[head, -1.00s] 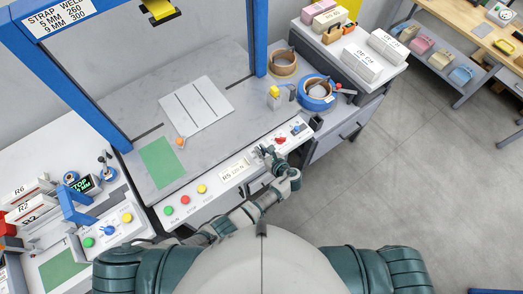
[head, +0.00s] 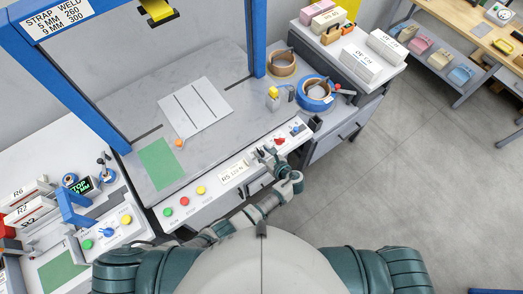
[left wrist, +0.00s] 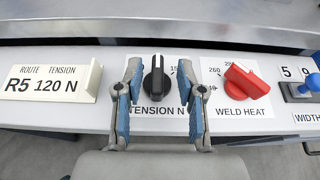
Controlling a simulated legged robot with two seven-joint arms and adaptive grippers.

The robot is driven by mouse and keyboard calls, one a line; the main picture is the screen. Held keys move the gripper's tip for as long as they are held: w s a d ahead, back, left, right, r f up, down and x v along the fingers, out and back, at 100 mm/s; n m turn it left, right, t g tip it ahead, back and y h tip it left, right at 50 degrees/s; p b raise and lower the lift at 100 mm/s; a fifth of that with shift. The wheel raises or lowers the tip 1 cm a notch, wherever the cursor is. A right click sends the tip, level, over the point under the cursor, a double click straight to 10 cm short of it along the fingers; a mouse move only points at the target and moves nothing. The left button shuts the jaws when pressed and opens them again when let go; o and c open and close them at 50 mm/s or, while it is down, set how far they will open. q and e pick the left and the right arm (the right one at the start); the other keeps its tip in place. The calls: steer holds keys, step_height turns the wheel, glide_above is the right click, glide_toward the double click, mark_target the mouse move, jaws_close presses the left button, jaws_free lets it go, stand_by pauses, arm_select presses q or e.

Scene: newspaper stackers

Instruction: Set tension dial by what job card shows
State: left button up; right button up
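The job card (left wrist: 50,84) stands at the left in the left wrist view and reads "R5 120 N" under "ROUTE TENSION". It also shows in the head view (head: 233,172). The black tension dial (left wrist: 157,78) has a white mark pointing about straight up. A number starting "15" shows to its right; the rest of its scale is hidden by my fingers. My left gripper (left wrist: 161,85) is open, one finger on each side of the dial, with gaps visible. In the head view the left gripper (head: 262,156) covers the dial. My right gripper is not in view.
The red weld heat knob (left wrist: 246,79) sits close to the right of my gripper, with a blue width slider (left wrist: 301,88) beyond. Green, red and yellow buttons (head: 184,201) lie left of the card.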

arm_select(q)
steer(key=v, duration=0.6)
steer(key=shift+d+f, duration=0.1)
stand_by(0.4)
